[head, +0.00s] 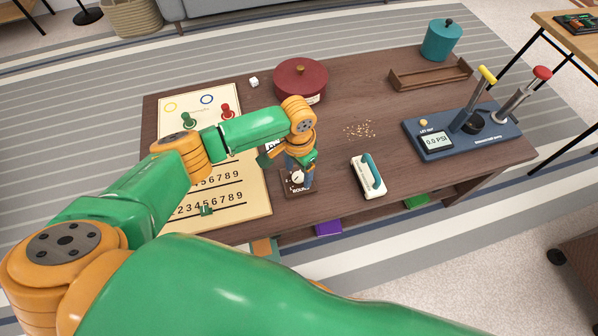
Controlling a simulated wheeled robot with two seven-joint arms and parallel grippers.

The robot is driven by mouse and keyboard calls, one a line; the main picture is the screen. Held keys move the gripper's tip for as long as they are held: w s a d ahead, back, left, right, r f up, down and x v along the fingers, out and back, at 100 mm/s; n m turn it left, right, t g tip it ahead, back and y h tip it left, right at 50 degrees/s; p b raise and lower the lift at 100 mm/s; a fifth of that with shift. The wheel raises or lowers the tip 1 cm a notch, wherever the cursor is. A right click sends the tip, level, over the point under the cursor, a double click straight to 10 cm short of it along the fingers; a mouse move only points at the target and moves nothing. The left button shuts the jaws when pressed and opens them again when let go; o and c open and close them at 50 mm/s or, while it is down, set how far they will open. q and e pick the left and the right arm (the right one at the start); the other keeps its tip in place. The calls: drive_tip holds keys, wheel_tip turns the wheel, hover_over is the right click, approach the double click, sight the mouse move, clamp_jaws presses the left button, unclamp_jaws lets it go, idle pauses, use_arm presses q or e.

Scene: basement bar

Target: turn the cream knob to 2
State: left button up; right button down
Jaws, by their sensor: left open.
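A small dark box (296,193) with partly covered white lettering stands near the front of the low brown table. A cream knob (298,177) shows on it, just under my left gripper (300,168). My left gripper points down over the knob with its jaws open. The arm and gripper cover much of the box, so the knob's pointer and its numbers cannot be read. Whether the fingers touch the knob cannot be told. My right gripper is not in view.
Left of the box lies a cream number board (236,203) with pegs. A dark red lidded pot (301,78) stands behind. To the right are crumbs (360,129), a teal-handled brush (372,173) and a blue pump unit (470,136) with levers. The table's front edge is close.

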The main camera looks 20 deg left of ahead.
use_arm(q)
drive_tip(key=shift+f, duration=0.35)
drive_tip(key=shift+r, duration=0.1)
clamp_jaws()
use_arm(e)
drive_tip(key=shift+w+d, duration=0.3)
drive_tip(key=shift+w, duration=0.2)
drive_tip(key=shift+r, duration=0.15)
